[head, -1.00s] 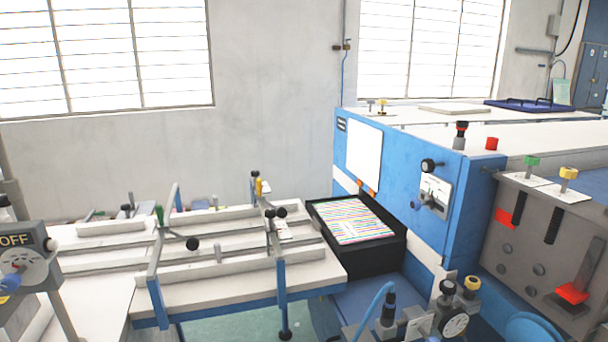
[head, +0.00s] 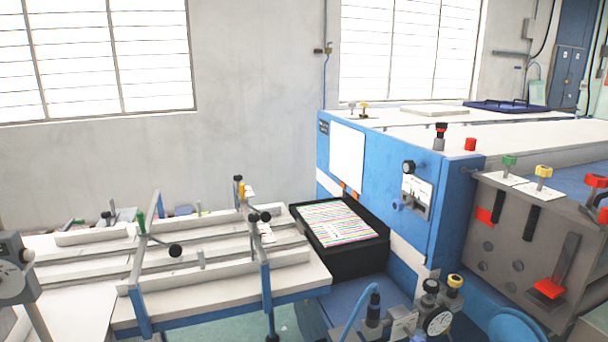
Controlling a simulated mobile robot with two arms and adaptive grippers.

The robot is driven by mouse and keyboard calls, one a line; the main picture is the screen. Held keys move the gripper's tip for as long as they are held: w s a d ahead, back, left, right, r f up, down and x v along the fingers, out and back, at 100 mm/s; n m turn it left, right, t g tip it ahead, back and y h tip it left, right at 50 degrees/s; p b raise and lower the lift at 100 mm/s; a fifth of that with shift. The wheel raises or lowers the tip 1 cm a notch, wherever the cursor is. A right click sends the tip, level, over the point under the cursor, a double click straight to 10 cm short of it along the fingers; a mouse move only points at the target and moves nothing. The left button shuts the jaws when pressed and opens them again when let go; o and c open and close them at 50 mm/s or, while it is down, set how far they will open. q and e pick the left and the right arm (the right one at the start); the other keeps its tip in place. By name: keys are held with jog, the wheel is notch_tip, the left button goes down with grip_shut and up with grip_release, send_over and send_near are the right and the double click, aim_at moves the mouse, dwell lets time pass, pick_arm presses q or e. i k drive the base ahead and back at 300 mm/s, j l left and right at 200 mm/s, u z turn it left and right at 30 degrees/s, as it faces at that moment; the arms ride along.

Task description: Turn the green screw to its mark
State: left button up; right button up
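A green screw (head: 509,161) stands at the right, at the top edge of a grey machine panel. A white plate (head: 501,178) lies at its foot; any mark on it is too small to read. Another slim green handle (head: 141,222) stands on the rail table at the left, so which one the task means cannot be told for sure. Neither of my grippers shows in the view.
A yellow screw (head: 543,171) and a red one (head: 596,181) stand beside the green screw. The grey panel (head: 500,223) carries red sliders. A blue machine (head: 455,200) and a black tray (head: 350,262) with striped sheets stand left of it.

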aim_at(508, 160)
jog(key=z, duration=1.1)
